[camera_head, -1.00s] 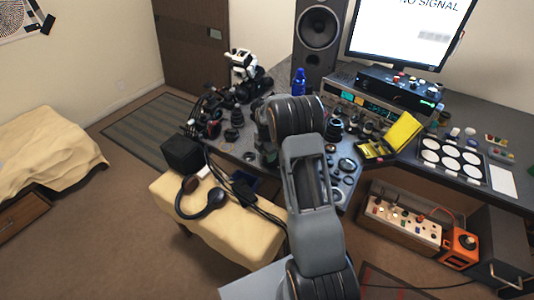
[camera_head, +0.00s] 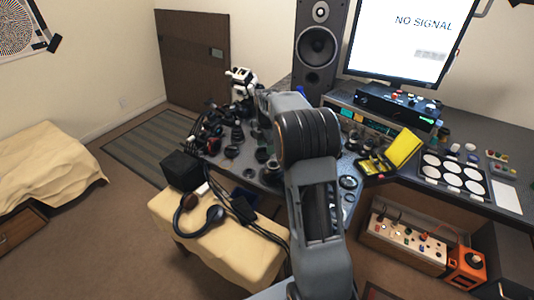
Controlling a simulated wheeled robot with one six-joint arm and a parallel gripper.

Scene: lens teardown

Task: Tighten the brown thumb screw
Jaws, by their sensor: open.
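I cannot make out the brown thumb screw; the small parts on the desk are too tiny and dark to tell apart. Several black lens parts and rings lie on the dark desk, among them a black ring (camera_head: 348,182) right of my arm and a round black part (camera_head: 232,151) left of it. My arm rises through the middle of the view and bends away over the desk.
A monitor (camera_head: 402,40) and a speaker (camera_head: 318,48) stand behind. A cloth-covered bench (camera_head: 235,243) with headphones (camera_head: 190,205) is at front left. Floor at left is clear.

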